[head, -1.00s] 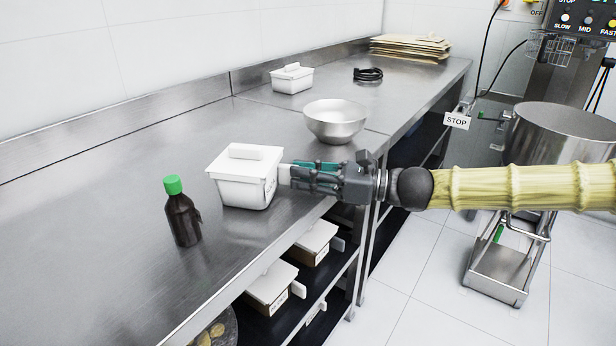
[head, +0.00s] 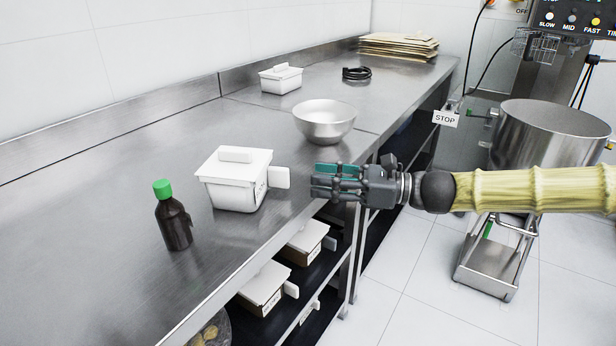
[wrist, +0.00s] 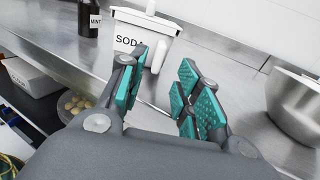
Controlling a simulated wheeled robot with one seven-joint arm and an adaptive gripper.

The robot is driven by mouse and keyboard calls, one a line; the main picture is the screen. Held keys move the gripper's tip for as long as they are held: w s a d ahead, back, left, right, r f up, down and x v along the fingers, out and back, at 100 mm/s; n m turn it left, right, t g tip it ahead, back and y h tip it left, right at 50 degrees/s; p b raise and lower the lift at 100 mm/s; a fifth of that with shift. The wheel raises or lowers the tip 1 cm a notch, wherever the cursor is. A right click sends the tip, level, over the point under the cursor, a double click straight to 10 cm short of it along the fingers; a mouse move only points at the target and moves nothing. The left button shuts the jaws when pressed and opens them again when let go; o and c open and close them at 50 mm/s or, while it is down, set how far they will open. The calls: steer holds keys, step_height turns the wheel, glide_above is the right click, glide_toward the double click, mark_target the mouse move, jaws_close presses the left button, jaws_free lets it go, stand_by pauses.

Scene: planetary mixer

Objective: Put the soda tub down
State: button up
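The soda tub (head: 236,184) is a white lidded box with a side handle (head: 279,178). It stands upright on the steel counter (head: 120,240) near its front edge. In the wrist view its label reads SODA (wrist: 130,43), and its handle (wrist: 160,56) points towards me. My gripper (head: 318,182) is just right of the handle, apart from it, with a small gap. In the wrist view the teal-padded fingers (wrist: 160,92) are spread with nothing between them.
A dark bottle with a green cap (head: 173,220) stands left of the tub. A steel bowl (head: 325,122) and another white tub (head: 281,79) stand behind. More tubs (head: 264,285) sit on the shelf below. The mixer bowl (head: 548,135) is at right.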

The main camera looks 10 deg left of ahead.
steer(key=shift+w+d, duration=0.1)
steer(key=shift+d, duration=2.65)
steer(key=s+a+f+n+g+h, duration=0.1)
steer(key=s+f+h, duration=0.25)
steer(key=f, duration=0.75)
steer(key=s+a+f+n+h, duration=0.15)
steer(key=s+f, duration=0.25)
steer(key=f, duration=0.8)
steer(key=s+d+f+n+h, duration=0.1)
steer(key=s+d+f+h, duration=0.15)
steer(key=s+f, duration=0.4)
steer(key=s+d+f+n+h, duration=0.2)
steer(key=s+d+f, duration=0.1)
steer(key=f, duration=0.6)
steer(key=s+d+f+n+h, duration=0.4)
steer(key=s+d+f+h, duration=0.1)
steer(key=s+d+f, duration=0.5)
steer(key=s+d+f+n+h, duration=0.1)
steer(key=s+d+f+n, duration=0.1)
steer(key=d, duration=0.5)
steer(key=s+d+f+n+t+h, duration=0.1)
steer(key=s+d+f+n+h, duration=0.1)
steer(key=s+d+n, duration=0.3)
steer(key=shift+d+f+n+t, duration=0.3)
steer(key=shift+d+f+n, duration=0.05)
steer(key=shift+d, duration=0.85)
